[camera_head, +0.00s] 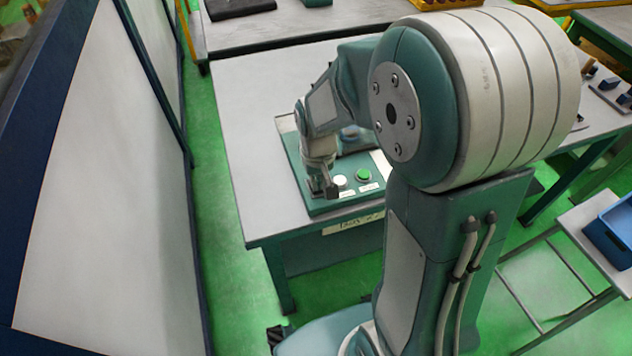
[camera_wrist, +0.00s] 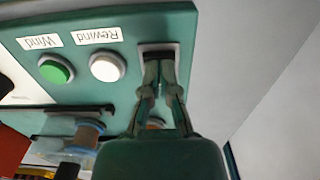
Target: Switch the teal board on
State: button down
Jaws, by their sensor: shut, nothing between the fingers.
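The teal board (camera_head: 318,208) lies near the front edge of a pale table, and it fills the upper left of the wrist view (camera_wrist: 125,18). It carries a green button (camera_head: 362,175) labelled Wind, a white button (camera_head: 340,181) labelled Rewind, and a black switch (camera_wrist: 160,49) in a pale frame. The green button (camera_wrist: 55,69) and white button (camera_wrist: 107,66) also show in the wrist view, upside down. My gripper (camera_wrist: 160,64) is shut and empty, its fingertips right at the switch. I cannot tell whether they touch it. In the head view, my gripper (camera_head: 331,192) hides the switch.
The pale table (camera_head: 245,130) is bare left of the board. A tall white panel (camera_head: 90,170) stands at the left. A blue bin (camera_head: 612,232) sits on a stand at the right. Spool-like parts (camera_wrist: 85,132) show beyond the buttons in the wrist view.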

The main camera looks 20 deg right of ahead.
jog(key=shift+f, duration=0.1)
jog(key=shift+r, duration=3.5)
